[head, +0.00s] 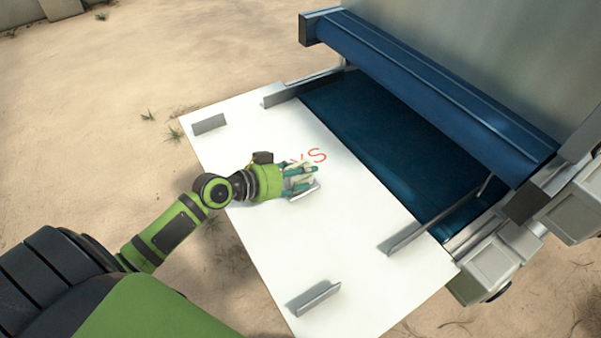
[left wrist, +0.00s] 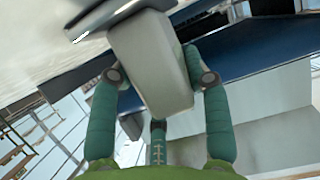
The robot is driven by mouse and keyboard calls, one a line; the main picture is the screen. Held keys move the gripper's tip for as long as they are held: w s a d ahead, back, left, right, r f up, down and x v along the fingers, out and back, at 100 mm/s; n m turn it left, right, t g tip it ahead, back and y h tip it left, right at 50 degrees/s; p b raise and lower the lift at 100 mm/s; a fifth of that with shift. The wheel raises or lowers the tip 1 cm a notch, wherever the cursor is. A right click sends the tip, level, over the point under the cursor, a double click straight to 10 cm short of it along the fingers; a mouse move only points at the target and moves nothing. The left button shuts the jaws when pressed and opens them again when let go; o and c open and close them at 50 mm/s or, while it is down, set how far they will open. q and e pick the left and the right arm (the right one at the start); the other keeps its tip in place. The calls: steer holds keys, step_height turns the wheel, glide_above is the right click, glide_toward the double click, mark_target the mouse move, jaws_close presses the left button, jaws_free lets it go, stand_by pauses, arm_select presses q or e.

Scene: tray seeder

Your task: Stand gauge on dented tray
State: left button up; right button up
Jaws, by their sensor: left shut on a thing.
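My left gripper (head: 308,178) is over the middle of the white board, at the red lettering. It is shut on a grey block-like piece, which I take to be the gauge (left wrist: 148,55). In the left wrist view the piece sits between my green fingers, slanting, with a flat grey crosspiece at its upper end. In the head view the fingers hide most of it, and a grey edge (head: 304,193) shows below them. I cannot tell whether it touches the board. I cannot make out a dented tray. My right gripper is not in view.
The white board (head: 265,250) carries upright grey brackets near its corners, one at the back left (head: 209,124) and one at the front (head: 314,298). A dark blue belt (head: 385,140) lies to the right under a blue roller cover (head: 430,90). Sandy ground surrounds it.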

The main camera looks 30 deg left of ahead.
arm_select(q)
steer(key=shift+f, duration=0.1)
steer(key=o, duration=1.4)
